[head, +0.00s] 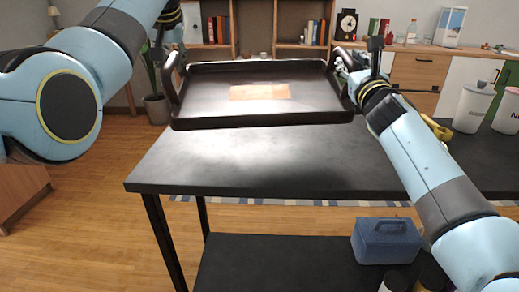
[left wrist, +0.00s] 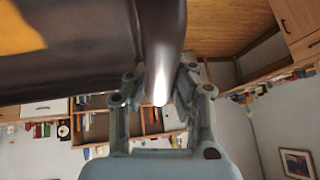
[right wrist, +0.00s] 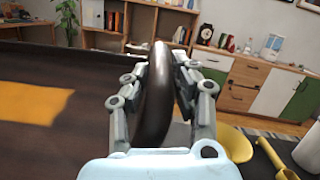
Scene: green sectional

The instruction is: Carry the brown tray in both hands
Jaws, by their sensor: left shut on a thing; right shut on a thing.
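The dark brown tray (head: 200,95) is out in front of me with a tan rectangular patch on its floor. It looks roughly level over the far left part of the black table. I cannot tell the gap beneath it. It also shows in the left wrist view (left wrist: 75,65) and the right wrist view (right wrist: 85,95). My left gripper (left wrist: 160,85) is shut on the tray's left handle (left wrist: 164,35). My right gripper (right wrist: 158,80) is shut on the tray's right handle (right wrist: 154,115). Nothing else lies in the tray.
The black table (head: 260,170) has a clear top in front of the tray. White canisters (head: 473,107) and a yellow object (head: 437,128) are on its right. A blue box (head: 386,240) sits on the lower shelf. Wooden floor (head: 85,215) is open at left.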

